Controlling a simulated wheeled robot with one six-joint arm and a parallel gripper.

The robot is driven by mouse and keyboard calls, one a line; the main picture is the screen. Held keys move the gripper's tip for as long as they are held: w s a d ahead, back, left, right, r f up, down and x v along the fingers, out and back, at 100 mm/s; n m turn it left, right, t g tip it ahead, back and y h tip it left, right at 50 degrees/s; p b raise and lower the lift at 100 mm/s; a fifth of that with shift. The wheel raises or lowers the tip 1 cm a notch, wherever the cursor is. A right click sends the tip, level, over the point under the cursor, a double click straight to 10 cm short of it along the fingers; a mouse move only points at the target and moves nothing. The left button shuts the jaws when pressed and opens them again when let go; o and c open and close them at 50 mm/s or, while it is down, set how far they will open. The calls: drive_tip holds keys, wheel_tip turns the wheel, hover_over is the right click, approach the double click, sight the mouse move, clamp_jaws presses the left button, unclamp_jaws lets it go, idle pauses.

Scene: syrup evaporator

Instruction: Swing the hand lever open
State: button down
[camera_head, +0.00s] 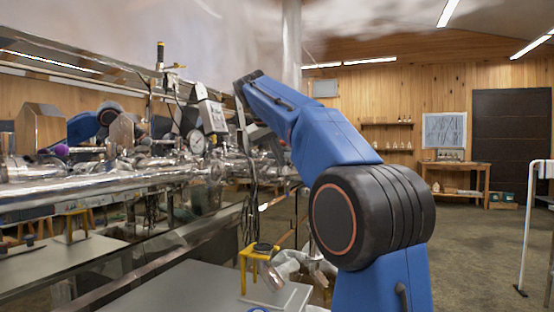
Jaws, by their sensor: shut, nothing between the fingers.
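My blue arm rises from the lower right and reaches up and left to the steel pipework. My gripper (243,122) is at its far end, small and partly lost against the pipes behind it. It looks slim and shut, with nothing seen in it. An upright black handle with a yellow band (160,55) stands above the pipework, left of my gripper and apart from it. It may be the hand lever, but I cannot tell for sure. Any lever close behind my forearm is hidden.
Shiny steel pipes (100,184) run along the left. A grey box (213,116) and a round gauge (197,141) are close to my gripper. Open floor lies at the right, before a wooden table (457,166).

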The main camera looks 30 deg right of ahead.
drive_tip(key=d+n+t+y, duration=0.2)
drive_tip(key=d+n, duration=0.4)
drive_tip(key=d, duration=0.4)
drive_tip(key=shift+n+t+y, duration=0.3)
drive_tip(key=shift+t+y, duration=0.1)
drive_tip(key=shift+y, duration=0.3)
drive_tip(key=shift+s+d, duration=0.1)
drive_tip(key=shift+d, duration=0.05)
